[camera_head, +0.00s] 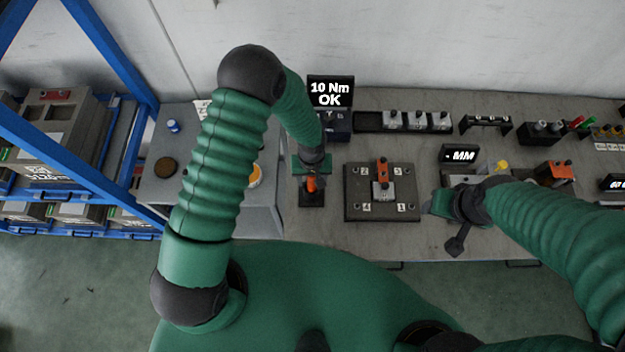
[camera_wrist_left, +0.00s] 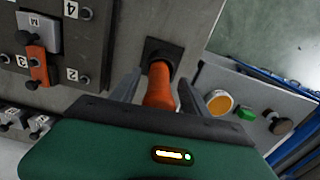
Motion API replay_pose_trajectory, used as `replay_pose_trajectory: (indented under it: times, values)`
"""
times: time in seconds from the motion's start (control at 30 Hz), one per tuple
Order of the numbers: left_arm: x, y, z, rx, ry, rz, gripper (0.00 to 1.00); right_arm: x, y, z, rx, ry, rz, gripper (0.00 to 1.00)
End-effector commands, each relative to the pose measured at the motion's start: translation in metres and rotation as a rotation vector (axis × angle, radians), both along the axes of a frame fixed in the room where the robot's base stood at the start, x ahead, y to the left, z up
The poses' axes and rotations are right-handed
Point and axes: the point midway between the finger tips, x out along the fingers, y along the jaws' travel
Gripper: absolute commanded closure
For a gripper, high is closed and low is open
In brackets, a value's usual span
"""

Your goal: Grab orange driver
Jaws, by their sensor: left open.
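The orange driver (camera_head: 311,184) stands upright in a dark square holder (camera_head: 312,198) on the bench, left of the fixture plate. In the left wrist view the driver (camera_wrist_left: 159,88) sits between the two fingers of my left gripper (camera_wrist_left: 160,98), which are apart. My left gripper (camera_head: 311,170) is directly above the driver in the head view, and its body hides the driver's top. My right gripper (camera_head: 455,225) is over the front of the bench to the right; its jaw opening cannot be made out.
A dark fixture plate (camera_head: 353,212) with numbered corners and an orange-handled part (camera_head: 382,172) is right of the driver. A display reading 10 Nm OK (camera_head: 330,91) stands behind. A blue rack (camera_head: 143,85) is at left. A grey side table (camera_head: 160,195) carries small items.

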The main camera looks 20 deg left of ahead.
Motion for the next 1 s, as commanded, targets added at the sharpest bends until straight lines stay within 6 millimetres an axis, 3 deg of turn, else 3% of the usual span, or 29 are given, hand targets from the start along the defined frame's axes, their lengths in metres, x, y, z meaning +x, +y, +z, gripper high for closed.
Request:
replay_pose_trajectory:
  times: [0.27,0.67,1.0]
  values:
    - [0.0004,-0.0020,-0.0052,0.002,-0.002,-0.001,0.49,-0.0002,0.0001,0.0005,0.000,0.001,0.000,0.46]
    - [0.0005,-0.0019,-0.0046,0.002,-0.002,-0.001,1.00,-0.0002,0.0000,0.0005,0.000,0.001,0.000,0.46]
    - [0.0007,-0.0020,-0.0040,0.001,-0.003,-0.001,1.00,-0.0002,0.0001,0.0007,0.000,0.001,0.000,0.46]
